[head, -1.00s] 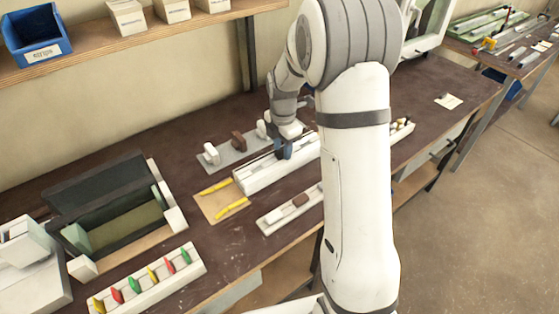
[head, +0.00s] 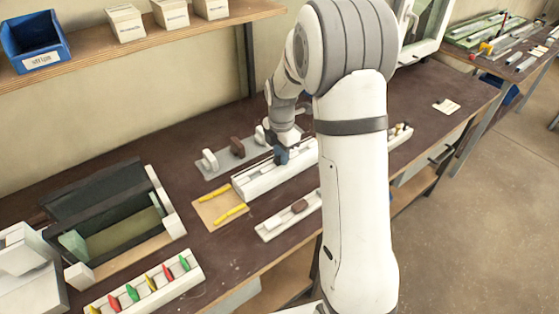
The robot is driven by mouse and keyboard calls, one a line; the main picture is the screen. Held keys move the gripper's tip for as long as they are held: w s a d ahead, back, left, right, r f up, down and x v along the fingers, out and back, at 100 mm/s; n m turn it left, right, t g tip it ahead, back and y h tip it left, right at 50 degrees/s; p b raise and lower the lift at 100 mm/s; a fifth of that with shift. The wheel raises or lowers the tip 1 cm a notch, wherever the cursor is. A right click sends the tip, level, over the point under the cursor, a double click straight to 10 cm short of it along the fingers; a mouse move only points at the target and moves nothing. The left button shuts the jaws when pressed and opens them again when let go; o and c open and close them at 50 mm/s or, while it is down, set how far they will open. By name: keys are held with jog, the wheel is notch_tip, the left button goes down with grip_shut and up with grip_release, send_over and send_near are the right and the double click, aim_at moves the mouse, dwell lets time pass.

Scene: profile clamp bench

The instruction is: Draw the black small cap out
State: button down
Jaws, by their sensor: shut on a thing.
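My gripper (head: 282,156) points down over the long white profile (head: 252,183) on the bench. Its blue-grey jaws are shut at the profile's top, near the middle of its visible length. What they hold is too small and too covered by the jaws to make out. I cannot tell a black small cap apart in this view. My arm hides the right part of the profile.
A grey plate (head: 223,163) with white and brown clamp pieces stands behind the profile. A tan board (head: 213,212) with yellow tools lies at its left end. A white tray (head: 272,232) lies in front. A rack of coloured pieces (head: 190,284) and a dark open box (head: 165,197) stand left.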

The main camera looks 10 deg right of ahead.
jog(key=shift+w+r, duration=0.15)
jog(key=shift+r, duration=0.3)
jog(key=shift+r+p, duration=0.45)
jog(key=shift+p, duration=0.1)
notch_tip(320, 180, up, 8)
jog(key=p, duration=0.5)
dwell(0.8)
jog(key=shift+f, duration=0.15)
